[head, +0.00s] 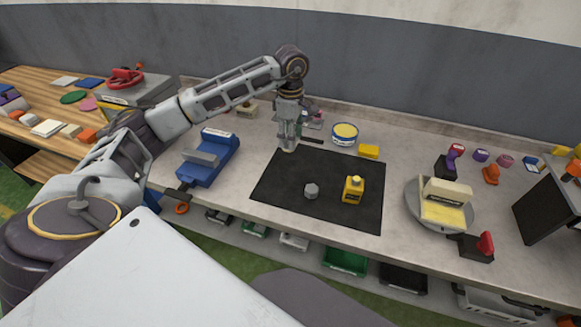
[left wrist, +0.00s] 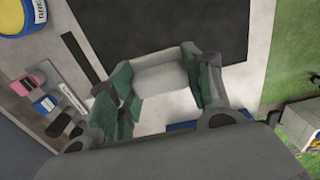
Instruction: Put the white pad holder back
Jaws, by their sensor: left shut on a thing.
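My left gripper (head: 288,143) is over the back left edge of the black mat. It is shut on the white pad holder (left wrist: 160,76), whose pale block shows between the green-lined fingers in the left wrist view. In the head view the fingers mostly hide it, with only a small pale part (head: 289,150) showing below them. I cannot tell whether it touches the surface. A row with pink and blue pieces (left wrist: 45,95) lies to the left in the left wrist view; it is partly hidden behind my gripper in the head view. My right gripper is not in view.
A blue vise (head: 210,160) stands left. A yellow-topped tin (head: 344,134) and yellow block (head: 369,151) stand behind the mat. A round turntable (head: 414,200) is at right.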

